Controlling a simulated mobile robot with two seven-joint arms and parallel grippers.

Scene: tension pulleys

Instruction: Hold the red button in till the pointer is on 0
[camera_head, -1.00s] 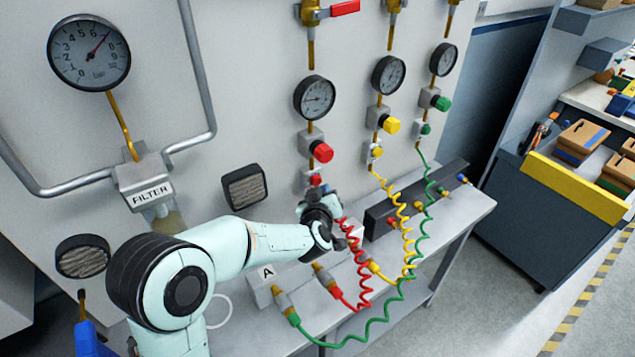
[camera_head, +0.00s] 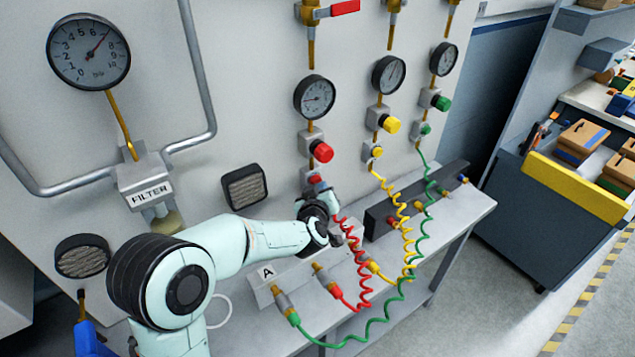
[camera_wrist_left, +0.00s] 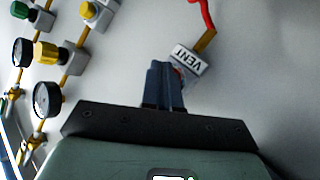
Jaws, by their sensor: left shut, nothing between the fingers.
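The red button (camera_head: 315,178) sits on a small block below the red knob (camera_head: 321,152) on the panel. My left gripper (camera_head: 317,190) is shut and empty, its tips at the button and partly hiding it; contact is not clear to see. In the left wrist view the shut fingers (camera_wrist_left: 165,68) reach the block labelled VENT (camera_wrist_left: 188,61), with only a sliver of red beside them. The round gauge (camera_head: 314,97) above the red knob has its pointer toward the left; its numbers are too small to read. My right gripper is not in view.
Yellow (camera_head: 391,125) and green (camera_head: 441,103) knobs with their own gauges stand to the right. Coiled red (camera_head: 362,270), yellow and green hoses hang over the bench (camera_head: 465,212) below my gripper. A larger gauge (camera_head: 89,51) is at upper left.

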